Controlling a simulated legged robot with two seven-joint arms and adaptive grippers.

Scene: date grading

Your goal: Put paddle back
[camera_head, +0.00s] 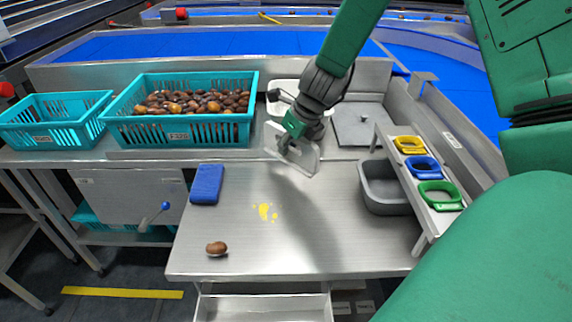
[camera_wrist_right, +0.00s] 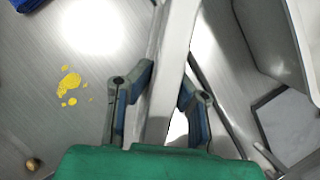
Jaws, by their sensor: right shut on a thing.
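My right gripper (camera_head: 288,147) is above the back middle of the steel table (camera_head: 300,237), with the green arm reaching down from the upper right. It is shut on the pale paddle (camera_head: 305,160), a flat whitish piece hanging tilted below the fingers. In the right wrist view the paddle (camera_wrist_right: 176,60) runs between the two fingers (camera_wrist_right: 160,95). I cannot tell whether its lower edge touches the table. My left gripper is not in view.
A yellow spill (camera_head: 264,211), a blue cloth (camera_head: 207,184) and a brown date (camera_head: 216,248) are on the table. Teal crates (camera_head: 180,131) stand back left. A grey bin (camera_head: 385,188) and a rack (camera_head: 446,213) with coloured rings stand right. A white tray (camera_head: 283,107) is behind the gripper.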

